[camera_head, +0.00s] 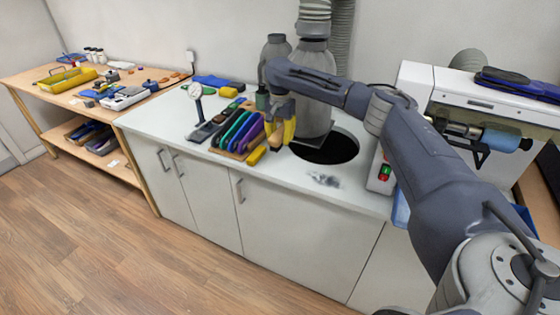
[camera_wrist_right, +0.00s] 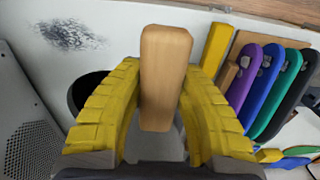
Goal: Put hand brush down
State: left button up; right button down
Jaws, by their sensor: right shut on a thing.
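The hand brush (camera_wrist_right: 165,75) shows in the right wrist view as a pale wooden block with rounded edges. My right gripper (camera_wrist_right: 163,115) is shut on it, with a yellow ribbed finger on each side. In the head view my right gripper (camera_head: 281,128) is over the white worktop, between the rack of coloured insoles and the round black opening. The brush is mostly hidden there by the fingers, and its bristles cannot be made out. I cannot tell whether the brush touches the worktop. My left gripper is not in view.
A dark dust patch (camera_head: 323,180) lies on the white worktop (camera_head: 285,185), near the black opening (camera_head: 335,148). Coloured insoles (camera_head: 238,132) stand in a wooden rack beside a yellow block (camera_head: 256,156). A dial gauge (camera_head: 196,92) stands behind. A white machine (camera_head: 480,95) is at right.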

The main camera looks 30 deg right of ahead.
aim_at(280, 167)
jog(key=shift+f, duration=5.35)
jog(key=shift+f, duration=0.15)
jog(key=c, duration=1)
grip_release()
